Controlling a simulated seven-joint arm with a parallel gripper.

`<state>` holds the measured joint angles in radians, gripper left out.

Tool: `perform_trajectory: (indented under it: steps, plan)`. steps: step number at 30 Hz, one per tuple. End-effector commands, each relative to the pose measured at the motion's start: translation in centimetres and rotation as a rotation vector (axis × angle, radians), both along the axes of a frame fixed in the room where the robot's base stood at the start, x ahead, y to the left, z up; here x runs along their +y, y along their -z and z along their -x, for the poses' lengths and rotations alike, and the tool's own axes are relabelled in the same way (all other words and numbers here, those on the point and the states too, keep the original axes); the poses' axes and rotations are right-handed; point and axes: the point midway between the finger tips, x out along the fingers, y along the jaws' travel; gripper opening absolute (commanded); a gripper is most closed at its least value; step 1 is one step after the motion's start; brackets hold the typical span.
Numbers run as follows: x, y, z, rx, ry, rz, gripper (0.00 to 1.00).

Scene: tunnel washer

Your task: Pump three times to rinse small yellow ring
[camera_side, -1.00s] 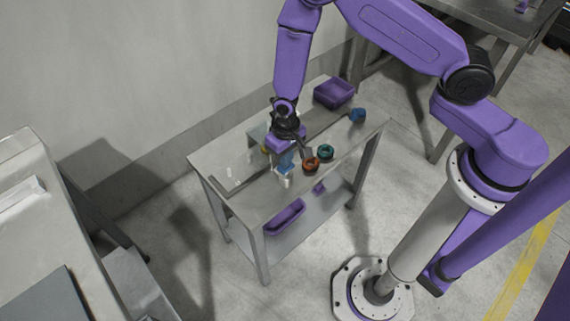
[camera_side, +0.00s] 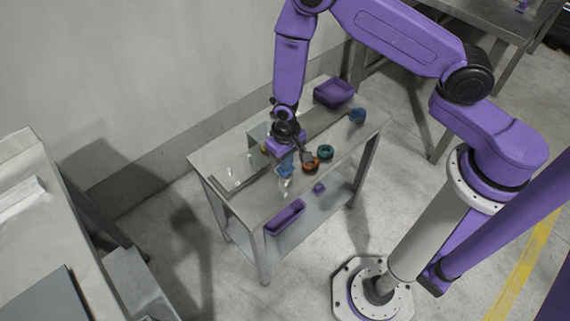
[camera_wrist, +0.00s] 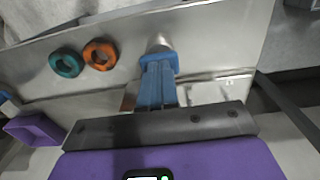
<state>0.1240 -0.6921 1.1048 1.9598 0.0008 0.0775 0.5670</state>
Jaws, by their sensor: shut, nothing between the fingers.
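My gripper (camera_side: 286,170) points down over the middle of the steel table; its slim blue fingers are together, with nothing visible between them. In the wrist view the fingers (camera_wrist: 160,75) end at a wider blue piece on top of a small silvery post (camera_wrist: 160,45); I cannot tell whether this is the pump head or the fingertips. A small yellow patch (camera_side: 265,149) shows just left of my gripper, partly hidden; I cannot tell whether it is the small yellow ring. Pale glints like splashed water (camera_side: 233,173) lie on the table to the left.
An orange ring (camera_side: 311,165) and a teal ring (camera_side: 325,152) lie right of my gripper. A blue piece (camera_side: 358,115) and a purple bin (camera_side: 334,92) are farther back on the table (camera_side: 275,207). A purple tray (camera_side: 285,217) sits on the lower shelf.

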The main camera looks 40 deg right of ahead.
Motion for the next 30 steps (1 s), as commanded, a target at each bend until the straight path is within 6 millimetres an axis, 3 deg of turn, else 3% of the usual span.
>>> perform_trajectory:
  steps: [5,14,30]
  plan:
    - [0.0,0.8,0.0,0.0,0.0,0.0,0.0]
    - [0.0,0.7,0.0,-0.001,-0.001,-0.001,0.0]
    - [0.1,-1.6,-0.1,-0.002,-0.001,-0.001,0.0]
